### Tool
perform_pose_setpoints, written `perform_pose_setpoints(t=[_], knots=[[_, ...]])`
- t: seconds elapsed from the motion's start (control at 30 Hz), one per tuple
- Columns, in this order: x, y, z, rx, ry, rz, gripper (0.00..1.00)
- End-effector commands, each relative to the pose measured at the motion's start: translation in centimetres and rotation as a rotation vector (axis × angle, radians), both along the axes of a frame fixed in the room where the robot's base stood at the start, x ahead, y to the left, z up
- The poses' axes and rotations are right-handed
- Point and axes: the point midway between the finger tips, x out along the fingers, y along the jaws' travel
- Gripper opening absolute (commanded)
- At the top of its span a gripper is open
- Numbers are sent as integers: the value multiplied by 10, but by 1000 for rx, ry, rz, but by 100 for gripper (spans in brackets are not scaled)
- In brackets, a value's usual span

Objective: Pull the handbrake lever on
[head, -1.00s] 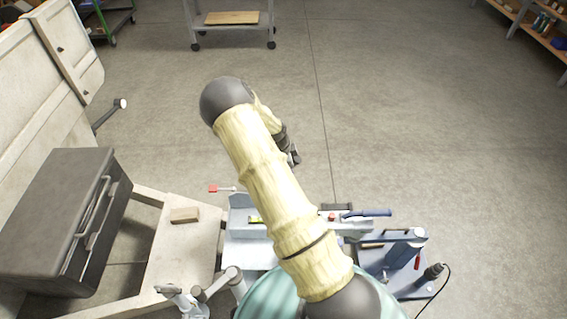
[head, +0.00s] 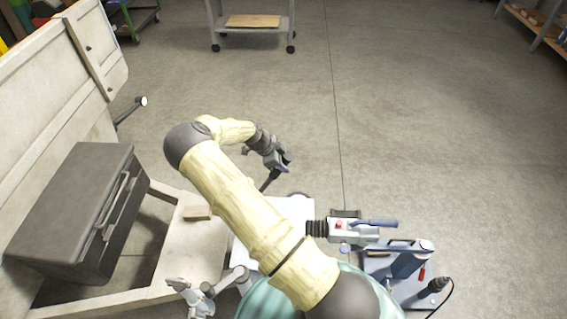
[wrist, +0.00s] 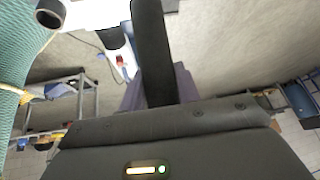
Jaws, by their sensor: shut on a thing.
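The handbrake lever (head: 268,181) appears as a dark bar slanting down and left from my gripper (head: 282,163) in the head view. In the wrist view a black bar (wrist: 152,50) stands up from the gripper's front, and I take it to be the same lever. My gripper is shut on the lever, seen small and from above. The fingertips' contact is hard to make out. My forearm hides the lever's foot and part of the drawbar.
A coupling with a blue handle (head: 375,223) and black bellows sits right of my arm. A blue jack-like unit (head: 410,262) stands beside it. Open floor lies ahead.

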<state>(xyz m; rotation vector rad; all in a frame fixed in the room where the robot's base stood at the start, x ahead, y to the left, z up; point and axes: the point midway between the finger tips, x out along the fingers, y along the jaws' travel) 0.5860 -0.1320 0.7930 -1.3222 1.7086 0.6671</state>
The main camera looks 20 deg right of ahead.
Motion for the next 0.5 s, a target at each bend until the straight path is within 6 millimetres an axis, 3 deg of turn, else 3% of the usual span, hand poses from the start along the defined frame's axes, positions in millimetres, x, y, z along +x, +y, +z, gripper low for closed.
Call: perform_pose_setpoints(t=[0.1, 0.13, 0.23, 0.5], knots=[[2, 2, 0, 2, -6, 4, 0], [2, 2, 0, 2, -6, 4, 36], [2, 2, 0, 2, -6, 4, 54], [1, 1, 0, 1, -2, 2, 54]])
